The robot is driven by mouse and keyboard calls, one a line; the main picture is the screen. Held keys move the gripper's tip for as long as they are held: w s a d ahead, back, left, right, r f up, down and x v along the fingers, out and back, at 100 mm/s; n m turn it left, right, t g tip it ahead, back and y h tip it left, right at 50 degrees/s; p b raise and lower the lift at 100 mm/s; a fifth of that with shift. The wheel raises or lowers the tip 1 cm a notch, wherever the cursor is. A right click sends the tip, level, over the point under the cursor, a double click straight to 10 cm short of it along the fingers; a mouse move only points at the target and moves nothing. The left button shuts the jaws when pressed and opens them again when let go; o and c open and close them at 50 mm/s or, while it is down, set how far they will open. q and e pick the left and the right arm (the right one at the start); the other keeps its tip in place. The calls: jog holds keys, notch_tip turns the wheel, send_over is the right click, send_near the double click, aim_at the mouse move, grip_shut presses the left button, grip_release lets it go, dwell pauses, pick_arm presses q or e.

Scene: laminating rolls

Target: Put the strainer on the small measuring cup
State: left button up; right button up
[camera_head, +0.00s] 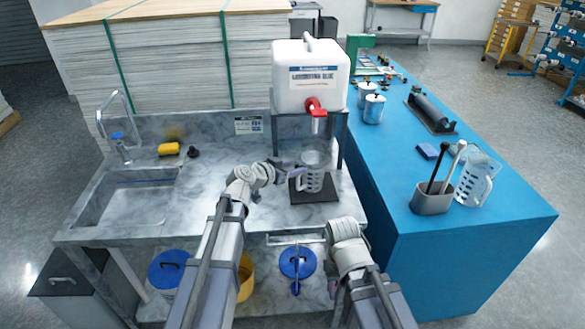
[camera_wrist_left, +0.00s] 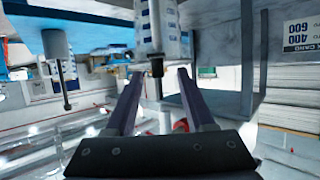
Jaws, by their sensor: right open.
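The small measuring cup (camera_head: 311,182) stands upright on a dark mat on the marble counter. A grey, rounded shape at its mouth looks like the strainer (camera_head: 314,158), but it is too small to tell how it sits. My left gripper (camera_head: 293,167) is just left of the cup's upper part. In the left wrist view, which is upside down, its two fingers (camera_wrist_left: 159,74) are apart. A dark end, perhaps a handle, shows between them, touching neither, with the marked cup (camera_wrist_left: 173,25) beyond. My right wrist is low at the counter's front edge; its jaws are hidden.
A white canister (camera_head: 311,80) with a red tap (camera_head: 316,106) stands on a grey stand behind the cup. A sink (camera_head: 128,197) and yellow sponge (camera_head: 169,149) are left. The blue table (camera_head: 480,235) holds a utensil holder (camera_head: 432,199) and a larger clear jug (camera_head: 476,180).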

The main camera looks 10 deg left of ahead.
pick_arm(q)
jog(key=r+p+v, duration=0.1)
jog(key=p+v, duration=0.5)
jog(key=v, duration=0.6)
jog(key=s+d+f+g+y, duration=0.1)
jog(key=s+d+f+g, duration=0.7)
jog(key=s+d+f, duration=0.3)
jog(key=s+f+n+g+y, duration=0.2)
jog(key=s+g+y, duration=0.2)
jog(key=s+y, duration=0.3)
jog(key=s, duration=0.3)
jog(key=shift+s+f+n, duration=0.25)
jog(key=shift+s+n, duration=0.05)
jog(key=shift+s, duration=0.05)
